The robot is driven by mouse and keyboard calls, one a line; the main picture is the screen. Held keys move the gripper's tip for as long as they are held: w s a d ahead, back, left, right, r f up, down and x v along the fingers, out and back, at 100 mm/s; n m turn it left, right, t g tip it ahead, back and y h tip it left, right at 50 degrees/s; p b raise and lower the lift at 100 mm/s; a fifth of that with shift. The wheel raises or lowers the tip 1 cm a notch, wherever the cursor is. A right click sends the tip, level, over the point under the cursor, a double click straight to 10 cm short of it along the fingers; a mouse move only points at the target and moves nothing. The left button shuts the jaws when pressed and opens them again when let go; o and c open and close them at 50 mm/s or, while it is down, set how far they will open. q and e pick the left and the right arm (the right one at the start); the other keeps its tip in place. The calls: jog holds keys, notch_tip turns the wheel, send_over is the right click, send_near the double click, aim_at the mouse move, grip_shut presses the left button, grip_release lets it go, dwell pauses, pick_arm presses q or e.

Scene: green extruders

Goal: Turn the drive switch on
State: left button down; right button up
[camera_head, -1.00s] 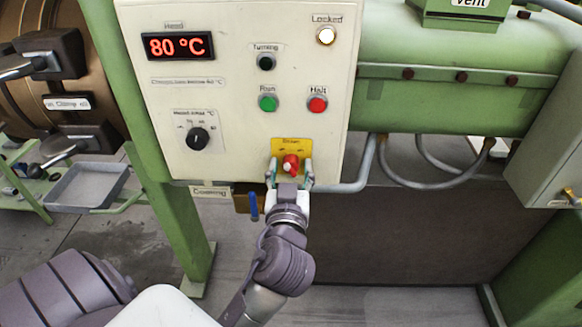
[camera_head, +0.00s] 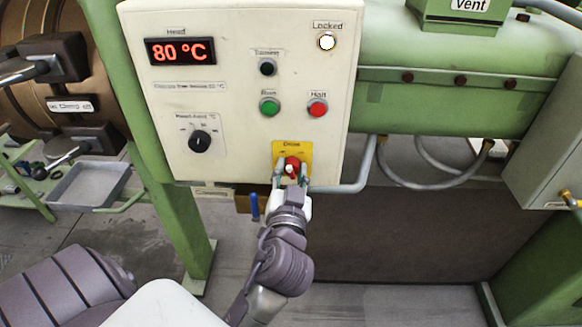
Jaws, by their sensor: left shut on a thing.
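The drive switch (camera_head: 292,164) is a red rotary knob on a yellow plate (camera_head: 306,149), low on the right half of the white control panel (camera_head: 235,110). The label above it reads "Drive". My left gripper (camera_head: 291,174) comes up from below and is shut on the red knob, one finger on each side. The fingers hide part of the knob, and the small marks on the plate are too blurred to read. My right gripper is not in view.
The panel also carries a display (camera_head: 180,51) reading 80 °C, a lit "Locked" lamp (camera_head: 326,41), a green button (camera_head: 269,107), a red "Halt" button (camera_head: 317,107) and a black heater dial (camera_head: 199,141). A blue-handled valve (camera_head: 255,206) hangs below. A conduit (camera_head: 363,170) runs close on the right.

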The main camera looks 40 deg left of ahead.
pick_arm(q)
jog(key=m+p, duration=0.1)
jog(key=m, duration=0.1)
jog(key=m+p, duration=0.1)
jog(key=m, duration=0.1)
jog(key=m+p, duration=0.1)
jog(key=m, duration=0.1)
jog(key=shift+r, duration=0.25)
jog(key=shift+a+m+p, duration=0.1)
jog(key=shift+m+p, duration=1.1)
jog(key=shift+m, duration=0.9)
jog(key=shift+f, duration=0.1)
jog(key=c, duration=0.8)
grip_release()
jog(key=shift+m, duration=0.3)
jog(key=shift+o, duration=0.2)
jog(key=shift+s+f, duration=0.1)
jog(key=shift+s+d, duration=0.25)
jog(key=shift+s, duration=0.05)
jog(key=v, duration=1.1)
